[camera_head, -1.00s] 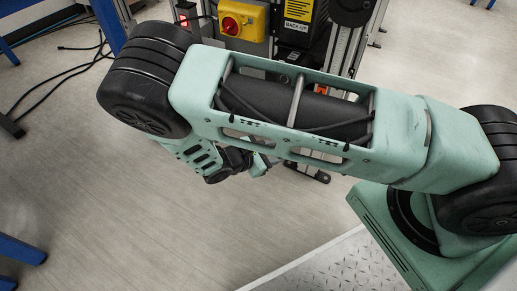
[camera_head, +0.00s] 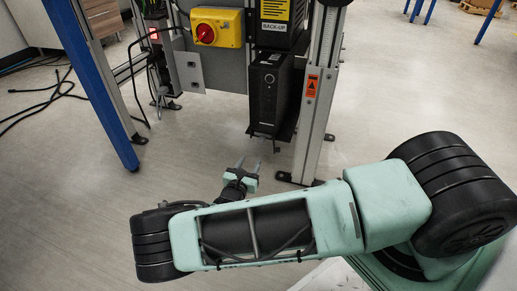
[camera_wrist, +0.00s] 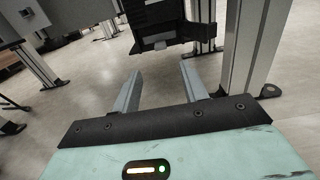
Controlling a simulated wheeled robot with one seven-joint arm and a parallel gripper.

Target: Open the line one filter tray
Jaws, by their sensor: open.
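My gripper (camera_head: 246,166) is open and empty, low over the floor in front of the machine frame. In the wrist view its two grey fingers (camera_wrist: 160,78) point forward with a wide gap and only floor between them. A black upright box unit (camera_head: 268,98) hangs on the frame under the "BACK-UP" label, ahead of and above the gripper. The underside of a black unit (camera_wrist: 162,22) shows at the top of the wrist view, beyond the fingertips. I cannot make out which part is the line one filter tray; no tray is clearly marked.
A metal post (camera_head: 320,100) with an orange warning label stands right of the black unit. A yellow box with a red switch (camera_head: 216,27) is up left. The floor around the gripper is clear.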

